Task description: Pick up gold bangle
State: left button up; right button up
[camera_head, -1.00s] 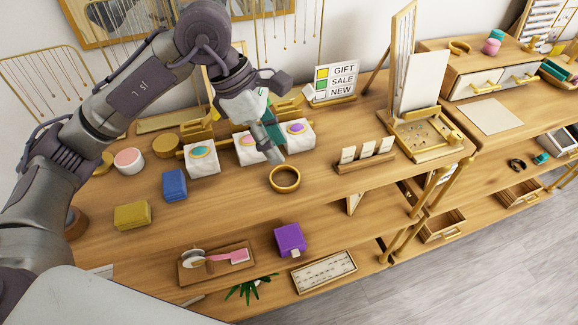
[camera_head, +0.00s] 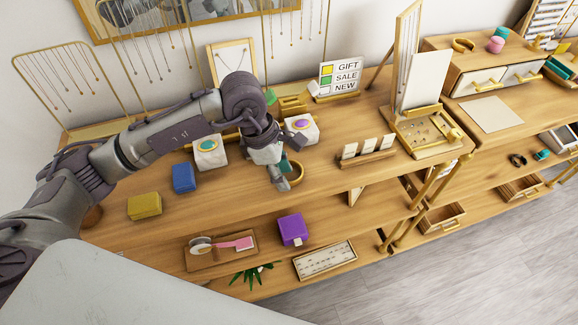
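A gold bangle (camera_head: 299,174) lies on the upper wooden shelf, in front of the white display blocks. My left gripper (camera_head: 281,181) is down at the bangle's left side, fingers pointing down, and covers part of its ring. The view does not show whether the fingers are open or shut, or whether they touch the bangle. My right gripper is not in view.
A blue box (camera_head: 184,178) and a yellow box (camera_head: 145,206) stand to the left. A card holder (camera_head: 367,159) stands to the right. The shelf in front of the bangle is clear.

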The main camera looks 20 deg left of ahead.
pick_arm(q)
jog(key=shift+x, duration=0.9)
jog(key=shift+c, duration=0.2)
jog(key=shift+w, duration=0.1)
grip_shut()
jog(key=shift+r, duration=0.1)
